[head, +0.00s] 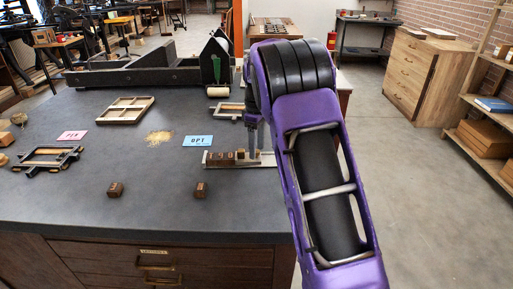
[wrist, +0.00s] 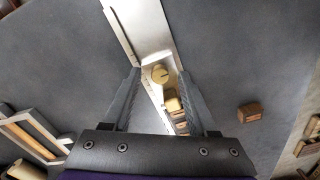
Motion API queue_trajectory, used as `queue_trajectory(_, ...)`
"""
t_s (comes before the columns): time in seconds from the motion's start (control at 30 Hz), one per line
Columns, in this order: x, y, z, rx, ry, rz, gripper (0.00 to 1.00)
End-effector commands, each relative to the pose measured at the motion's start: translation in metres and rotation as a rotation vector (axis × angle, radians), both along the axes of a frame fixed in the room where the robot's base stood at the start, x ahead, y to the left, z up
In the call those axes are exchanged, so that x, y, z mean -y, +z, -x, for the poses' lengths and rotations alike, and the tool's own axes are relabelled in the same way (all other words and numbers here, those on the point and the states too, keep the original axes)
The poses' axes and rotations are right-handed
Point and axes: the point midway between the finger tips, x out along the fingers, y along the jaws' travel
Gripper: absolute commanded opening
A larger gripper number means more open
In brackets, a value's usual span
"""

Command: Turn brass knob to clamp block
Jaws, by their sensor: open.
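The brass knob (wrist: 160,73) is round with a slot-like line across its top. It sits on a metal composing stick (wrist: 130,30) in the wrist view. Several small blocks (wrist: 173,105) stand in a row in the stick just below the knob. My gripper (wrist: 160,75) is open, with one finger on each side of the knob and a gap to it on both sides. In the head view the stick (head: 213,164) lies at the bench's right, with the blocks (head: 226,157) in it. My gripper (head: 255,143) points down there. The knob cannot be made out in the head view.
Two loose brown blocks, one left (head: 115,189) and one right (head: 201,190), lie on the grey bench. Blue (head: 198,141) and pink (head: 72,135) cards, a wooden frame (head: 123,110) and a black press (head: 135,75) stand farther back. The bench's front is mostly clear.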

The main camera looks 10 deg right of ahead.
Motion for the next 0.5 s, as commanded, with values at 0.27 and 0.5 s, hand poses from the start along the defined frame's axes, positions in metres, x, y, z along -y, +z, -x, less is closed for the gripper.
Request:
queue_trajectory(0.27, -0.0001, -0.0022, 0.0001, 0.000, 0.000, 0.000, 0.58)
queue_trajectory(0.5, -0.0001, -0.0020, 0.0001, 0.000, 0.000, 0.000, 0.21)
